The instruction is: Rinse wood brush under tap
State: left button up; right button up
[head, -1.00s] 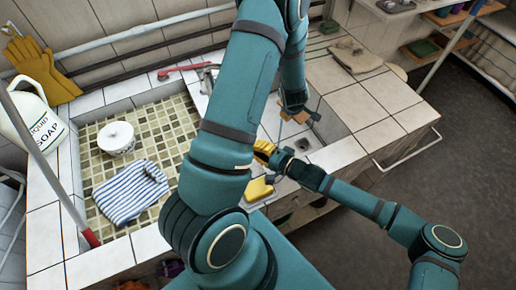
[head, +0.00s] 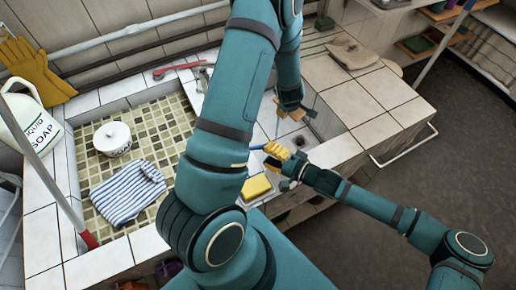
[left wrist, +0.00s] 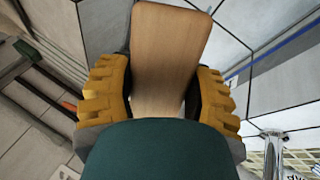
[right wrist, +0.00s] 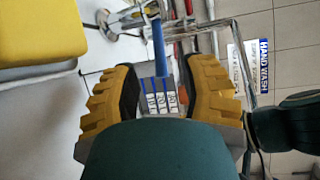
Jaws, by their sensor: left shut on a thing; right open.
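My left gripper (left wrist: 165,100) is shut on the wood brush (left wrist: 170,45), a flat pale wooden piece between its yellow fingers. In the head view the brush (head: 291,113) shows as a small brown piece over the basin at the right; its bristles cannot be made out. My right gripper (head: 276,150) is open beside that basin, nearer the front than the brush. A blue bar (right wrist: 159,45) shows between its fingers in the right wrist view, and it also shows left of that gripper in the head view (head: 257,147). Chrome tap parts (right wrist: 125,20) are beyond.
A yellow sponge (head: 257,187) lies on the front ledge. A soap bottle (head: 35,130) and yellow gloves (head: 38,72) are at far left. The right counter (head: 375,105) is mostly clear.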

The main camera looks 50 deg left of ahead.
jog(key=v, duration=0.6)
jog(key=shift+d, duration=0.2)
jog(key=shift+c, duration=0.3)
